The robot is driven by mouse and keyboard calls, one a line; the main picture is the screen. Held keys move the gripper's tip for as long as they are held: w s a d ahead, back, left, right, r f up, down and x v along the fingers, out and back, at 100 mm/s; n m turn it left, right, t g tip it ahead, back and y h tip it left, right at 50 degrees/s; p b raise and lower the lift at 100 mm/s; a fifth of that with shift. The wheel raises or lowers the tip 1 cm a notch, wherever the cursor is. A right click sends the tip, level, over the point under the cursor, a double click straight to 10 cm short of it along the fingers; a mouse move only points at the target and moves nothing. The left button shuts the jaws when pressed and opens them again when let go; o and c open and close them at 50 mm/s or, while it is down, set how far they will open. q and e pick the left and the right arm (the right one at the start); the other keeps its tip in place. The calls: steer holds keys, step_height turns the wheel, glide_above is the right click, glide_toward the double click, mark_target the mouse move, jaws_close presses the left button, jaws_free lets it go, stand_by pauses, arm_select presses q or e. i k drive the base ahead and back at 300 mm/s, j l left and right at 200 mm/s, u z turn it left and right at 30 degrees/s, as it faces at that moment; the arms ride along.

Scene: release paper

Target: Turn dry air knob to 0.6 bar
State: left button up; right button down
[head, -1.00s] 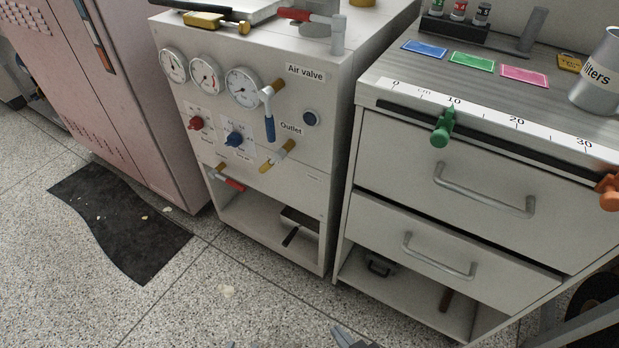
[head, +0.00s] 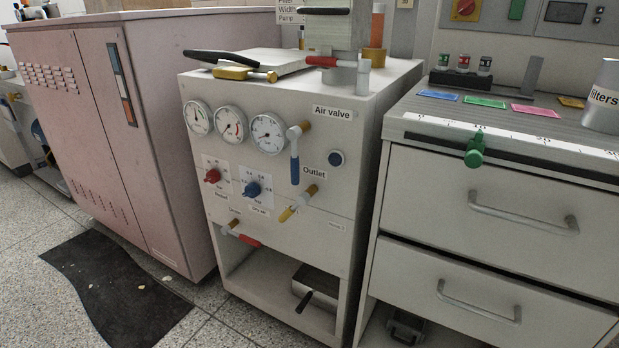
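The dry air knob (head: 252,189) is blue and sits on a white scale plate on the front of a white cabinet (head: 290,235). The label under it reads "Dry air"; the scale numbers are too small to read surely. A red knob (head: 212,176) is to its left on its own plate. Three round gauges (head: 268,134) are in a row above the knobs; their exact readings cannot be made out. Neither of my grippers shows in the head view now.
A blue-handled air valve (head: 295,158) and an outlet tap (head: 298,203) stick out right of the knob. A drawer unit (head: 490,215) with a green clamp (head: 475,150) stands at right. A pink cabinet (head: 140,140) stands at left. A black mat (head: 115,290) lies on the floor.

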mark_target(253, 191)
steer(key=i+j+z, duration=0.35)
steer(key=i+j, duration=0.35)
